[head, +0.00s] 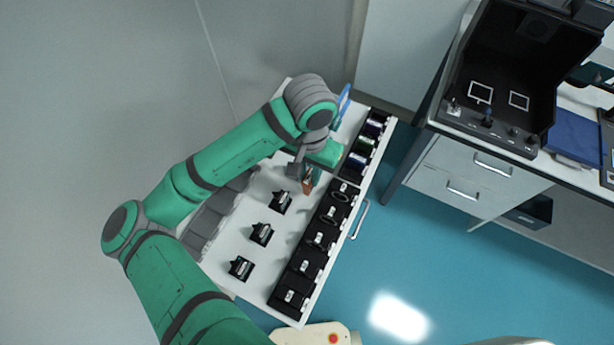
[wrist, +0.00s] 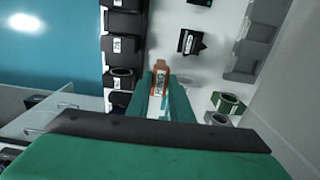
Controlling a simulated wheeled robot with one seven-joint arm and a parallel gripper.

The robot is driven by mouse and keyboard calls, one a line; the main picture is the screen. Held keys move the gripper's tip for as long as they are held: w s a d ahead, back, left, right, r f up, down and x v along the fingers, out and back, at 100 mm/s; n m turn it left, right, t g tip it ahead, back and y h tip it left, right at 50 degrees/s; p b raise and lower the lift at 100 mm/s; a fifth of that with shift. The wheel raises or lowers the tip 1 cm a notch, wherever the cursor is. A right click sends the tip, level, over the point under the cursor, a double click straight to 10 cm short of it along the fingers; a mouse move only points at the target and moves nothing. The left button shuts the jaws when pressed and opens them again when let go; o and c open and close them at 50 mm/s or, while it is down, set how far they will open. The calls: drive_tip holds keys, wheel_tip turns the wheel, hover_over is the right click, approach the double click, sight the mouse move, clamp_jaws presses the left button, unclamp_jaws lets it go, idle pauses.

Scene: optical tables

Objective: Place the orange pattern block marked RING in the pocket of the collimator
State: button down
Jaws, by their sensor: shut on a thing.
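My gripper (head: 308,174) is shut on the orange block (head: 307,186) above the white table. In the wrist view the orange block (wrist: 160,69) sticks out between the two green fingers of my gripper (wrist: 160,92). A white label with dark marks shows on it, too small to read. A black open-topped housing (head: 545,65) at the upper right has two white-framed squares on its floor; it may be the collimator, but I cannot tell. No pocket is clearly readable there.
The white table (head: 262,187) bears several small black holders (head: 262,234) and a row of labelled black bins (head: 307,262) along its right edge. A floor gap (head: 410,215) parts it from the bench, where a blue folder (head: 577,133) lies. A green part (wrist: 228,103) shows in the wrist view.

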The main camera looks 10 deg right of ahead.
sight(306, 175)
drive_tip(key=shift+w+a+f, duration=0.1)
drive_tip(key=shift+a+f, duration=0.1)
drive_tip(key=shift+w+a+f, duration=0.1)
drive_tip(key=shift+w+f, duration=0.05)
drive_tip(key=shift+f, duration=0.85)
drive_tip(key=shift+w+f, duration=0.15)
drive_tip(key=shift+f, duration=0.8)
drive_tip(key=shift+f, duration=0.15)
drive_tip(key=c, duration=1.6)
unclamp_jaws()
